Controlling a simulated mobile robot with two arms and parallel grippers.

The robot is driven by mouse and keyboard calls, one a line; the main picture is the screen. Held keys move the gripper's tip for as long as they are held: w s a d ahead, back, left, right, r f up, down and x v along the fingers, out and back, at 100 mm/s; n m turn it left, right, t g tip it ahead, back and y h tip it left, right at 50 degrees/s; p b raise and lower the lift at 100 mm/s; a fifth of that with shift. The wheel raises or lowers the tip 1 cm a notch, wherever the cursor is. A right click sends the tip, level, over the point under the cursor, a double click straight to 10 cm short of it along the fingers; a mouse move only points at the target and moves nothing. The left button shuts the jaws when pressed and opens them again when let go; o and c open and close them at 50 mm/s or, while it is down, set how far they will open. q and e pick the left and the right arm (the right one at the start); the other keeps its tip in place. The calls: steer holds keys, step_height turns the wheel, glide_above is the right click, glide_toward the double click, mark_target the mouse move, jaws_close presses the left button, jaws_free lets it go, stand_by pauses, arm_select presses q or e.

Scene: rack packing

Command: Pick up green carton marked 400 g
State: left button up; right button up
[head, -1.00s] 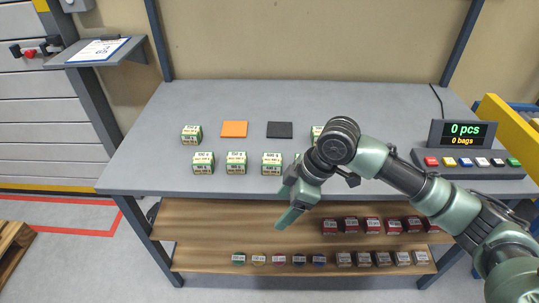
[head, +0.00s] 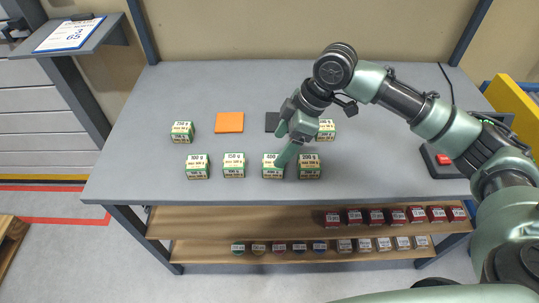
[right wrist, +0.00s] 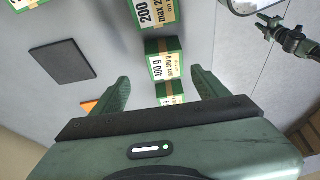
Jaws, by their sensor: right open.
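The green carton marked 400 g (head: 271,172) stands third from the left in the front row on the grey table, its top partly hidden by my right gripper. In the right wrist view this carton (right wrist: 164,64) shows its 400 g label, ahead of and between the two fingers. My right gripper (head: 284,148) is open and empty just above and behind it. In the right wrist view the open fingers (right wrist: 160,78) stand apart on either side, and I see no contact.
Similar green cartons stand close by: one marked 200 g (head: 309,168) to the right and one marked 150 g (head: 234,166) to the left. An orange pad (head: 229,122) and a black pad (head: 271,121) lie behind. Shelves below hold red boxes (head: 376,217).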

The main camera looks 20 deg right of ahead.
steer(key=shift+s+a+f, duration=0.2)
steer(key=shift+f, duration=0.2)
steer(key=shift+s+a+f, duration=0.15)
steer(key=shift+s+f, duration=0.05)
steer(key=shift+f, duration=0.2)
steer(key=x, duration=0.5)
steer(key=shift+d, duration=0.1)
jaws_close()
